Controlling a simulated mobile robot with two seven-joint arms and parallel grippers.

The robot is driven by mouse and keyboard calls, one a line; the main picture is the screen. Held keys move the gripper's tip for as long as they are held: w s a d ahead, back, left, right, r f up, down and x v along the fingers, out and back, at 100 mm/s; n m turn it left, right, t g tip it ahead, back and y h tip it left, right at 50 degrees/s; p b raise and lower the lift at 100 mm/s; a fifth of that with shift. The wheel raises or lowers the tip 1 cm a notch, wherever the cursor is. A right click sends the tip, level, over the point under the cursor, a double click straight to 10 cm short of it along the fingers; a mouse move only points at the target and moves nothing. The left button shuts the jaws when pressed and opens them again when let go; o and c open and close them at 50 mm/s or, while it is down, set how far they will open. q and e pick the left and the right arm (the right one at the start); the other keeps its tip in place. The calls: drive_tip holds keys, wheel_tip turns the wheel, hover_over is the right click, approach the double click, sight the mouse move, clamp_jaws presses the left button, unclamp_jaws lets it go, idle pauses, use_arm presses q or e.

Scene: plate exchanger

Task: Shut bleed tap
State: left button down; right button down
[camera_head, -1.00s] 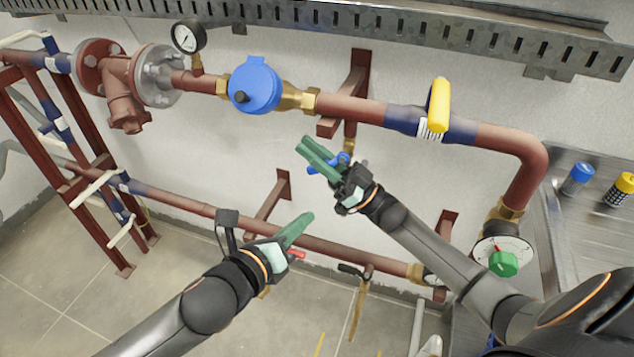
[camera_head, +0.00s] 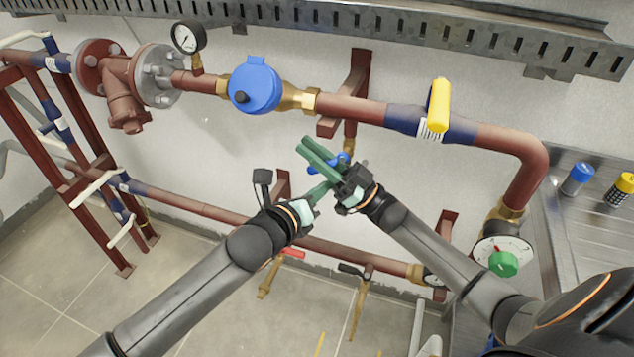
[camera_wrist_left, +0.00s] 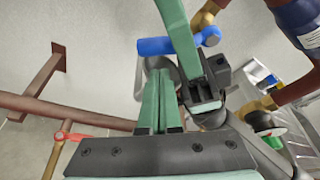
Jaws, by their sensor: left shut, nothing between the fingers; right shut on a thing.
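A small tap with a blue handle (camera_head: 343,158) hangs below the upper pipe, on a brass fitting (camera_head: 349,145). My right gripper (camera_head: 306,145) is shut on the blue handle. In the left wrist view the blue handle (camera_wrist_left: 153,46) sticks out on both sides of the right gripper's green finger (camera_wrist_left: 178,35). My left gripper (camera_head: 323,186) is shut and empty, just below the right gripper. Its green fingers point up toward the blue handle in the left wrist view (camera_wrist_left: 160,80). Whether the left fingers touch the handle or the right gripper cannot be told.
The upper pipe (camera_head: 350,108) carries a blue meter (camera_head: 254,86) and a yellow-handled valve (camera_head: 439,105). A red tap handle (camera_head: 291,253) and a black tap handle (camera_head: 353,270) sit along the lower pipe (camera_head: 345,252). A steel table (camera_head: 575,230) stands at the right.

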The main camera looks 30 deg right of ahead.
sight(317, 174)
use_arm(q)
drive_tip(key=shift+w+a+r, duration=0.3)
drive_tip(key=shift+r, duration=0.3)
use_arm(e)
drive_tip(key=shift+t, duration=0.3)
use_arm(q)
drive_tip(key=shift+w+a+r+m, duration=0.3)
drive_tip(key=shift+w+r, duration=0.1)
drive_tip(key=shift+r, duration=0.2)
use_arm(e)
drive_tip(key=c, duration=0.8)
unclamp_jaws()
drive_tip(key=shift+c, duration=0.2)
use_arm(q)
drive_tip(key=shift+s, duration=0.1)
use_arm(e)
drive_tip(key=shift+o, duration=0.2)
